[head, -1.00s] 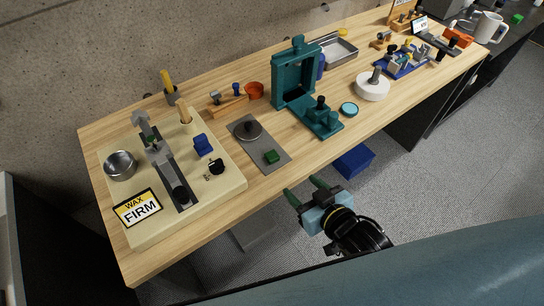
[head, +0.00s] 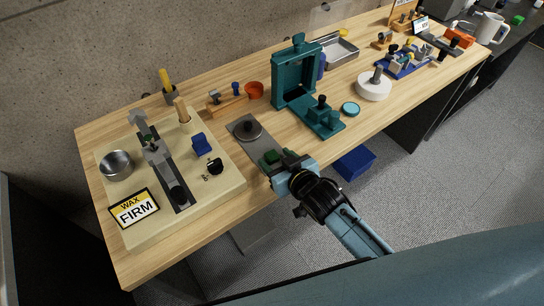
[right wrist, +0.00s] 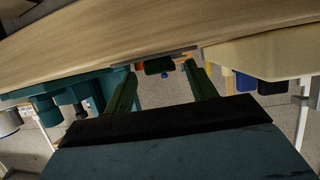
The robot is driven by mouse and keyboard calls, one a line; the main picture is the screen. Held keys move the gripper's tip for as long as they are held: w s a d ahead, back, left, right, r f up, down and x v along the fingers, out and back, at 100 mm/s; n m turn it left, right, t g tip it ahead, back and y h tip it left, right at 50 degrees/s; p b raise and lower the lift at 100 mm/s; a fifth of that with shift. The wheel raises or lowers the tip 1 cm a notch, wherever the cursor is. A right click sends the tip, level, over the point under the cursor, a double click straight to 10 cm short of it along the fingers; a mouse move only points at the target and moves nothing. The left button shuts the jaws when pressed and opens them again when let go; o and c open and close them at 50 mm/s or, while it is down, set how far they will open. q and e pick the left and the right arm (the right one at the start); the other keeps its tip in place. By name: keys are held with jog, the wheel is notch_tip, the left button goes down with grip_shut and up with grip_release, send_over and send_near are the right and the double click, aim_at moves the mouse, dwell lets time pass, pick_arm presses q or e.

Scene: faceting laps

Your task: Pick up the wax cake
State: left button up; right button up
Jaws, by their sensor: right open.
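The wax cake, seen as a small dark green block (head: 269,157), lies on the near end of a grey plate (head: 242,128) close to the table's front edge. My right gripper (head: 279,161) is open at the table's front edge, just beside the block on its near right side. In the right wrist view the block (right wrist: 158,66) shows ahead, between the lines of the two green fingers (right wrist: 160,80). Nothing is held between them. The gripper partly hides the near end of the plate. My left gripper is not in view.
A dark round knobbed piece (head: 248,129) sits on the far end of the plate. A cream board (head: 226,193) with a WAX FIRM sign (head: 134,208) lies left. A teal press (head: 297,75) stands right, with a teal disc (head: 351,109) and a white wheel (head: 373,89) beyond.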

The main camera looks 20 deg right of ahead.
jog(key=shift+w+a+f, duration=0.15)
jog(key=shift+w+f, duration=0.1)
jog(key=shift+w, duration=0.2)
jog(key=c, duration=1)
